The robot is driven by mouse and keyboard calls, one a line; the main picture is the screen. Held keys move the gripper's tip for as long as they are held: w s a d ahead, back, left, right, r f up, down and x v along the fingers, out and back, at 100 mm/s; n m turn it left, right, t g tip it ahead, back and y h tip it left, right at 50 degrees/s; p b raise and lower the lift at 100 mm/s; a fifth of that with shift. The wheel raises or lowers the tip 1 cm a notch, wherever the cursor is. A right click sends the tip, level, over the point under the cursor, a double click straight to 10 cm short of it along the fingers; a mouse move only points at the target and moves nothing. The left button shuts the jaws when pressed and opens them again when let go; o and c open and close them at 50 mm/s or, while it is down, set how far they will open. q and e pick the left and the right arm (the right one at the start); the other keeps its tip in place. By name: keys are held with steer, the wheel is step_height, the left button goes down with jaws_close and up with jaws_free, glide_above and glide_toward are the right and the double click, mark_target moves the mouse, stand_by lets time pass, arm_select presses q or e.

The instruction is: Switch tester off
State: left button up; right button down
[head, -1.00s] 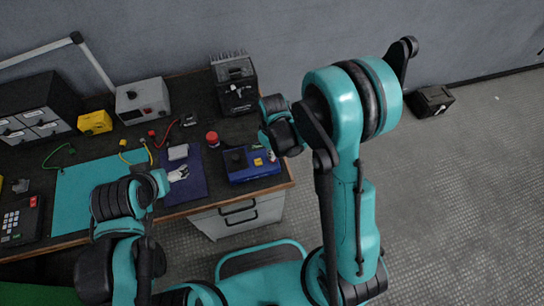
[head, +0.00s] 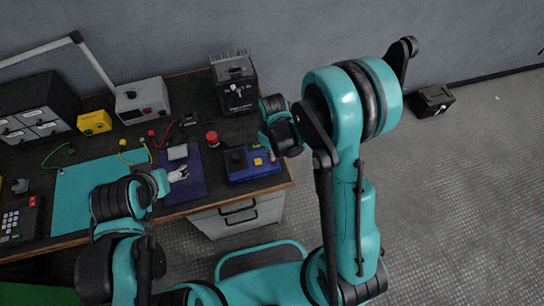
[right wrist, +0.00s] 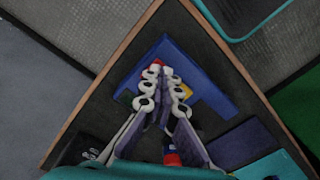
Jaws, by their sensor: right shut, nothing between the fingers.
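The blue box (head: 252,164) with a black knob, a yellow patch and other small controls sits near the table's right front corner; I take it for the tester. It also shows in the right wrist view (right wrist: 212,98), partly hidden by the fingers. My right gripper (right wrist: 167,78) is shut and empty, its white fingertips together over the box's top. I cannot tell whether they touch it. In the head view its wrist is just right of the box and the fingers are hard to make out. My left gripper (head: 178,174) is over the dark blue mat, its finger gap too small to judge.
A red-topped cylinder (head: 212,139) stands just behind the blue box. A black box (head: 235,84) and a grey box with a red switch (head: 141,100) stand at the back. The dark blue mat (head: 196,184) lies left of the blue box. Floor is open to the right.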

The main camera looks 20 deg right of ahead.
steer(key=shift+f+b, duration=0.85)
steer(key=shift+f, duration=0.1)
steer(key=shift+r, duration=0.1)
steer(key=shift+r+p, duration=2.55)
steer(key=shift+r, duration=0.95)
steer(key=s+d+r+m+t, duration=0.1)
steer(key=s+r+m+t, duration=0.1)
steer(key=r, duration=0.3)
steer(key=s+d+r+m+t+b, duration=0.1)
steer(key=s+d+r+m+t, duration=0.1)
steer(key=s+r, duration=0.3)
steer(key=s+d+r+m+t, duration=0.1)
steer(key=s+r+m+t, duration=0.1)
steer(key=r, duration=0.5)
steer(key=shift+s+d+t+b, duration=0.35)
steer(key=shift+s+t, duration=0.15)
steer(key=shift+s, duration=0.15)
